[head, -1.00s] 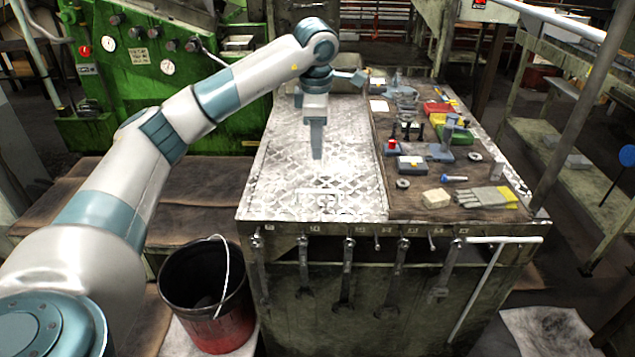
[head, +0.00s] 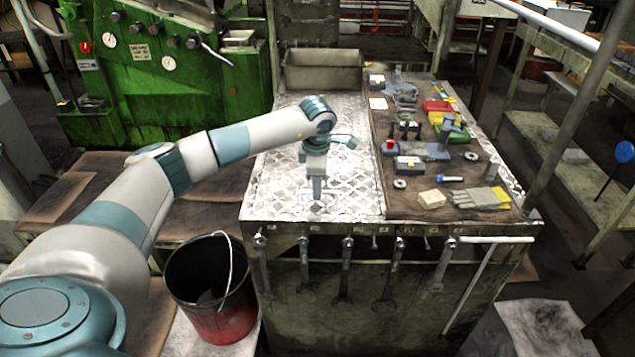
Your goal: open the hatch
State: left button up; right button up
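The hatch looks to be the pale diamond-plate metal cover (head: 270,190) on the left half of the bench top; it lies flat and closed. My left gripper (head: 317,194) points straight down over the front middle of this plate, its tip close to the surface. Its fingers show as one narrow shape, so I cannot tell whether they are apart, or whether they touch the plate. The pale bar handle near the front of the plate is hard to make out behind the fingertips. My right gripper is not in view.
Tools, small parts, coloured bins and gloves (head: 480,198) lie on the brown right half of the bench. A grey box (head: 322,72) stands at the back. Wrenches (head: 345,270) hang on the front. A black and red bucket (head: 212,285) stands at the left front.

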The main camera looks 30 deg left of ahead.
pick_arm(q)
jog(key=shift+f, duration=0.15)
grip_shut()
